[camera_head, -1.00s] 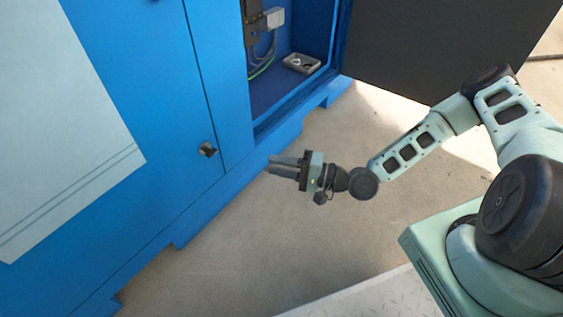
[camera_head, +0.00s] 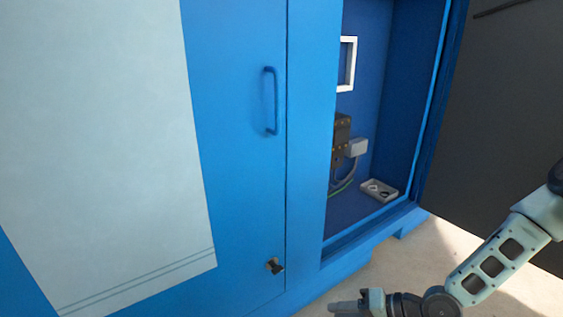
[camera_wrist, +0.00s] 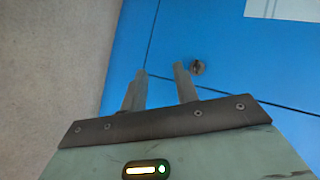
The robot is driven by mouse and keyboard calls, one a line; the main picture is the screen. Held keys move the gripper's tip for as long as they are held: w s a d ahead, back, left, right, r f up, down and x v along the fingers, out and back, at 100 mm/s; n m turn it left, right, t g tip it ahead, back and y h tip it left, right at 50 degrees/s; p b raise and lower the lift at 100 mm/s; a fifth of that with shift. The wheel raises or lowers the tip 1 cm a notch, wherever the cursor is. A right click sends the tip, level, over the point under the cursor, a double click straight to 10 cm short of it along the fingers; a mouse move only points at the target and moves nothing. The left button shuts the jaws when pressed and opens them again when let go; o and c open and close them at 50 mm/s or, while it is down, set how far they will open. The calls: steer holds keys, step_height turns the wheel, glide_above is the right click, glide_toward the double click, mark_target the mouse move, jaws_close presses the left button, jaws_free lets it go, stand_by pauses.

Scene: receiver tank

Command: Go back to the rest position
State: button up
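My gripper (camera_wrist: 158,72) is open and empty in the wrist view, its two fingers apart with blue cabinet and floor behind them. In the head view my gripper (camera_head: 336,308) shows at the bottom edge, partly cut off, in front of the cabinet's lower part. My arm comes in from the right, partly bent.
The blue cabinet (camera_head: 235,190) has a shut door with a handle (camera_head: 271,100) and a dark latch (camera_head: 275,266); the latch also shows in the wrist view (camera_wrist: 198,67). An open compartment holds a grey tray (camera_head: 379,190). The dark open door (camera_head: 500,130) stands at right.

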steer(key=s+r+n+g+h+p, duration=0.15)
steer(key=s+r+n+h, duration=0.35)
steer(key=r, duration=0.6)
steer(key=s+r+n+g+h+p, duration=0.1)
steer(key=s+r+h+p, duration=0.2)
steer(key=s+r, duration=0.65)
steer(key=s+r+n+g+h+p, duration=0.25)
steer(key=s+r+h, duration=0.2)
steer(key=r, duration=0.75)
step_height(320, 180, up, 38)
steer(key=p, duration=3.8)
steer(key=shift+s+a+r+n+t+y, duration=0.15)
steer(key=shift+s+a+n+t+y, duration=0.05)
steer(key=shift+s+n+t+y, duration=0.2)
